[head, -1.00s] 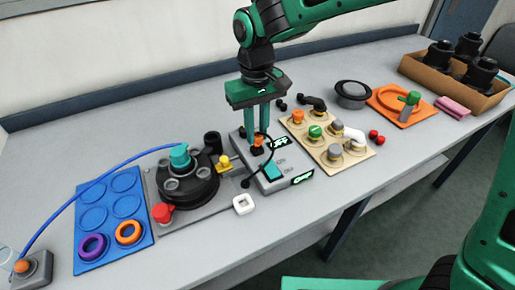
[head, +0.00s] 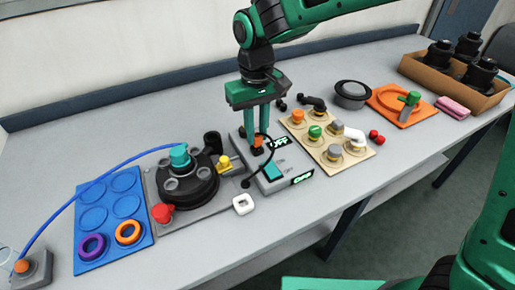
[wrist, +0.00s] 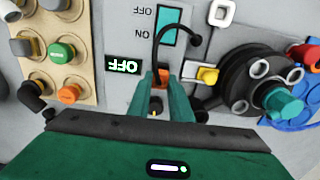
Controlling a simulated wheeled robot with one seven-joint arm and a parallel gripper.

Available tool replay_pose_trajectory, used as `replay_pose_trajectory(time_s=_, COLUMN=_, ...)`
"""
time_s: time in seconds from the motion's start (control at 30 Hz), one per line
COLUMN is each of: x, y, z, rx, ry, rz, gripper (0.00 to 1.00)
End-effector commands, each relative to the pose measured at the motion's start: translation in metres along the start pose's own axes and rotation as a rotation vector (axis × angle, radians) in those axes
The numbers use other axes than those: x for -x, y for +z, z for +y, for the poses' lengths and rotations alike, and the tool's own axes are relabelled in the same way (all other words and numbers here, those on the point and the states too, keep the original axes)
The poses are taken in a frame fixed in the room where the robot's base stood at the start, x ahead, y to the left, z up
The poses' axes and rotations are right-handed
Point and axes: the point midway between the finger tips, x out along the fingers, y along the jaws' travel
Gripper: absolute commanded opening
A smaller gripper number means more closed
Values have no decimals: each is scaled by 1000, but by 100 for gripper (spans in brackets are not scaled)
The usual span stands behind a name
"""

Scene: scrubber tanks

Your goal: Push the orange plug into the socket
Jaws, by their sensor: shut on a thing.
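The orange plug (head: 257,141) sits between my gripper's fingertips over the grey box (head: 243,157). It also shows in the wrist view (wrist: 163,77), with a black cable (wrist: 176,30) looping from it. My gripper (head: 257,148) is shut on the plug and points down at the box; in the wrist view its teal fingers stand on both sides of the plug (wrist: 163,90). A dark round opening, possibly the socket (wrist: 155,106), shows just beside the plug. I cannot tell how deep the plug sits, because the fingers hide its lower end.
The box has a teal rocker switch (head: 273,171) and lit displays, the front one reading OFF (head: 302,177). To the left is a black round valve (head: 186,190) with a yellow knob (head: 224,162). To the right is a beige panel (head: 352,163) with several knobs. A white square ring (head: 243,204) lies in front.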

Motion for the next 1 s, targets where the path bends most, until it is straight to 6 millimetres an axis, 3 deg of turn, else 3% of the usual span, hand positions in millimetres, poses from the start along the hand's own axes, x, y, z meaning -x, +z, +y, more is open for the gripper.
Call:
replay_pose_trajectory(time_s=0.63, x=-17, y=0, z=0, rx=0, ry=0, rz=-1, gripper=0)
replay_pose_trajectory(time_s=0.67, x=-17, y=0, z=0, rx=0, ry=0, rz=-1, gripper=23)
replay_pose_trajectory(time_s=0.73, x=-17, y=0, z=0, rx=0, ry=0, rz=-1, gripper=40)
replay_pose_trajectory(time_s=0.93, x=-17, y=0, z=0, rx=0, ry=0, rz=0, gripper=40)
replay_pose_trajectory(time_s=0.97, x=-17, y=0, z=0, rx=0, ry=0, rz=0, gripper=43)
replay_pose_trajectory(time_s=1.0, x=-17, y=0, z=0, rx=0, ry=0, rz=0, gripper=52)
